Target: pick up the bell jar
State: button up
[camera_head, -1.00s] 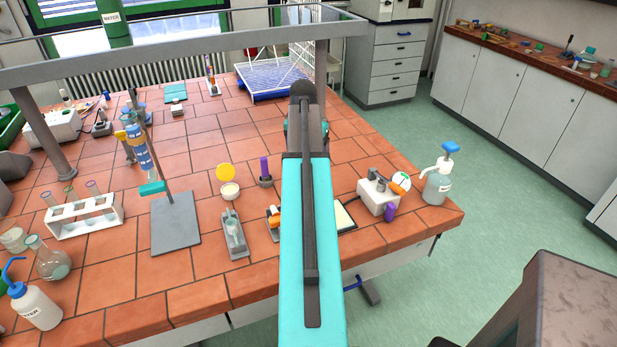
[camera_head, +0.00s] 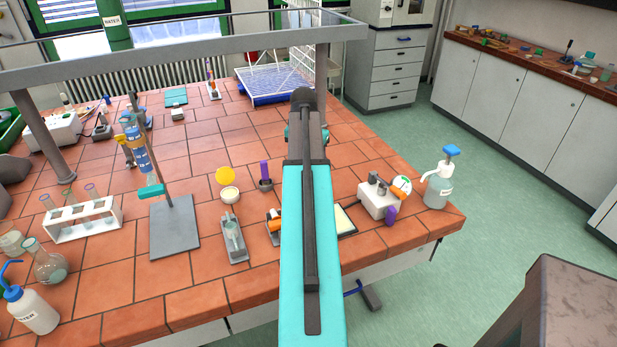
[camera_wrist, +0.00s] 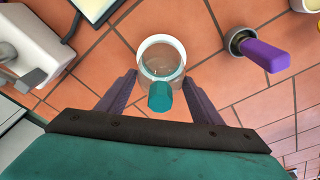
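The bell jar (camera_wrist: 162,56) shows in the wrist view as a clear glass vessel with a pale rim and a teal knob (camera_wrist: 160,96) facing the camera. It stands on the tiled bench. My gripper (camera_wrist: 161,78) is open, with one purple-grey finger on each side of the jar's near part. Gaps show between the fingers and the glass, and I cannot tell whether either finger touches it. In the head view my teal arm covers the jar and most of the gripper.
A purple-handled tool in a round holder (camera_wrist: 262,52) stands right of the jar in the wrist view. A white device (camera_wrist: 28,45) and a flat-screened balance (camera_wrist: 97,8) are to the left. A retort stand base (camera_head: 175,226) and tube rack (camera_head: 82,219) stand further left on the bench.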

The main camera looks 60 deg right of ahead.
jog(key=c, duration=0.5)
jog(key=shift+o, duration=0.2)
jog(key=shift+r, duration=0.15)
jog(key=shift+r+p, duration=1.2)
jog(key=shift+r, duration=0.2)
jog(key=shift+s+a+r, duration=0.25)
jog(key=shift+s+a, duration=0.05)
jog(key=s+a+r+b, duration=0.1)
jog(key=s+a, duration=0.8)
jog(key=a, duration=0.2)
jog(key=shift+s+a, duration=0.15)
jog(key=shift+a, duration=0.25)
jog(key=shift+r, duration=0.15)
